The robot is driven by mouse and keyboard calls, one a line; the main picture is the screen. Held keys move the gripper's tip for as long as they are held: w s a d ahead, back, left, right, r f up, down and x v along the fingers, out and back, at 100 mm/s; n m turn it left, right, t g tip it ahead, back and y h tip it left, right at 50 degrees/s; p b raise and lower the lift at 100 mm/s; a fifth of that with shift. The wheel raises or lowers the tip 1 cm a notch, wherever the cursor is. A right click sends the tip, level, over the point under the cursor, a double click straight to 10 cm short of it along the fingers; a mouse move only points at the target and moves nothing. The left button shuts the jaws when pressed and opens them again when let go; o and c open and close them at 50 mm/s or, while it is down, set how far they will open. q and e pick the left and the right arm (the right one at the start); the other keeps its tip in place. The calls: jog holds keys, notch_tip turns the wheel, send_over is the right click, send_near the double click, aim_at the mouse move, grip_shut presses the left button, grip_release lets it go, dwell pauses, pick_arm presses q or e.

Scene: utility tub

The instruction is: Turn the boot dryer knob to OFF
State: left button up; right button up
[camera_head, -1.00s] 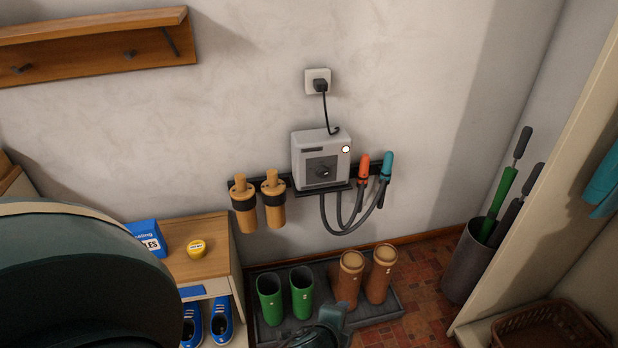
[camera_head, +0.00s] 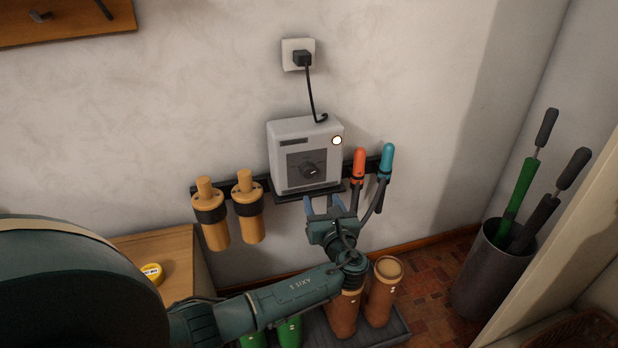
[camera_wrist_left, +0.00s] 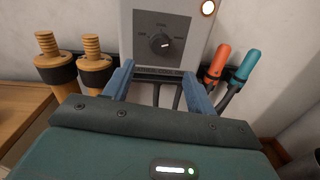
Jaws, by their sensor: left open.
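The boot dryer is a white box (camera_head: 290,135) on the wall with a lit round lamp at its upper right. Its dark knob (camera_head: 311,171) sits on a grey dial panel and also shows in the left wrist view (camera_wrist_left: 161,42). There its pale pointer is turned to the upper right, away from the OFF mark at the left. My left gripper (camera_head: 330,202) is open and empty just below the box, with its fingers pointing up toward it. In the left wrist view the knob lies beyond and between the two blue fingers (camera_wrist_left: 160,85). My right gripper is not in view.
Two tan cylinders (camera_head: 228,213) hang left of the box. An orange (camera_head: 359,166) and a teal (camera_head: 386,164) hose nozzle stand close on its right. A black cord runs up to the wall socket (camera_head: 298,54). Brown boots (camera_head: 380,290) stand below my arm.

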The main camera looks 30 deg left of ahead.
pick_arm(q)
jog(key=b, duration=0.2)
send_near(310, 173)
jog(key=x, duration=0.4)
jog(key=b+x, duration=0.1)
jog(key=x, duration=0.2)
jog(key=shift+w+a, duration=0.15)
jog(key=shift+a, duration=0.15)
jog(key=shift+w+a, duration=0.4)
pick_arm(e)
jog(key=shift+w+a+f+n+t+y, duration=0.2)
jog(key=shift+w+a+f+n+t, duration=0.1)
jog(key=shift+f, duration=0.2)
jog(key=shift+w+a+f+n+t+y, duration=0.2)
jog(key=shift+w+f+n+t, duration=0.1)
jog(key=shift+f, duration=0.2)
pick_arm(q)
jog(key=shift+c, duration=0.5)
jog(key=shift+b, duration=0.3)
jog(key=c, duration=0.9)
